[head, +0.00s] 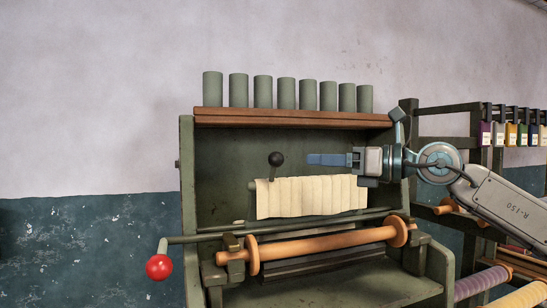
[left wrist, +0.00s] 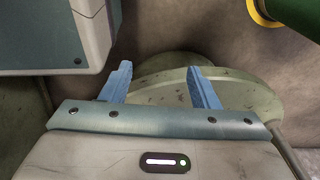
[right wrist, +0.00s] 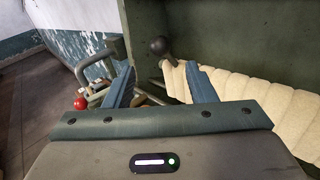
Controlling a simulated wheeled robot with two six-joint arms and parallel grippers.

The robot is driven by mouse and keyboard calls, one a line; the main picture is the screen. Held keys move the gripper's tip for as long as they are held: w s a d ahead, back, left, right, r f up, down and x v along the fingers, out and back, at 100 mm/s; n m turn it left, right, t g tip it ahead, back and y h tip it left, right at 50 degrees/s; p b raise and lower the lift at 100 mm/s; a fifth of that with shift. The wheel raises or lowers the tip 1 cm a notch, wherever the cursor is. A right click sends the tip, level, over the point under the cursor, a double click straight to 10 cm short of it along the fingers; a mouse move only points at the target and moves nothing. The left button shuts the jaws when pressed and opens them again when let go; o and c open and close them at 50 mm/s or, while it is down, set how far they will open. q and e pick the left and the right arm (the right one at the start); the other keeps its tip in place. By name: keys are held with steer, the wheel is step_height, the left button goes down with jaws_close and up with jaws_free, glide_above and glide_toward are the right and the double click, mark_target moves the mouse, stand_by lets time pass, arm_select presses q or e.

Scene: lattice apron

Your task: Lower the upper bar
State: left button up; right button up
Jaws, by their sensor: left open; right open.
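A cream slatted apron (head: 311,196) hangs inside the green machine frame, from a bar whose left end (head: 252,185) shows beside it. A black ball knob (head: 275,159) on a short stem stands above the apron's left part. My right gripper (head: 328,159) is open and empty, to the right of the knob and above the apron, pointing left. In the right wrist view the knob (right wrist: 158,46) appears ahead, between the lines of the fingers, with a gap. My left gripper (left wrist: 160,85) is open and empty over a green rounded surface; the head view does not show it.
A red ball handle (head: 158,267) sticks out at the lower left. An orange roller (head: 325,244) lies below the apron. A wooden shelf (head: 295,119) with several grey-green cylinders tops the frame. A rack (head: 455,109) with coloured tags stands at the right.

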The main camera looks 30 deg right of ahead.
mark_target(283, 158)
arm_select(q)
steer(key=s+a+f+p, duration=0.1)
steer(key=s+f+p, duration=0.1)
steer(key=s+p, duration=0.75)
arm_select(e)
steer(key=p+x, duration=0.8)
steer(key=shift+r, duration=0.15)
steer(key=shift+w+a+p, duration=0.1)
steer(key=shift+w+p, duration=0.4)
steer(key=shift+p, duration=0.55)
arm_select(q)
step_height(283, 158, up, 13)
steer(key=s+p, duration=0.1)
steer(key=s, duration=0.1)
steer(key=shift+s+p, duration=0.35)
steer(key=shift+p, duration=0.05)
arm_select(e)
steer(key=shift+x, duration=0.8)
arm_select(q)
steer(key=shift+a, duration=0.1)
arm_select(e)
steer(key=shift+a, duration=0.15)
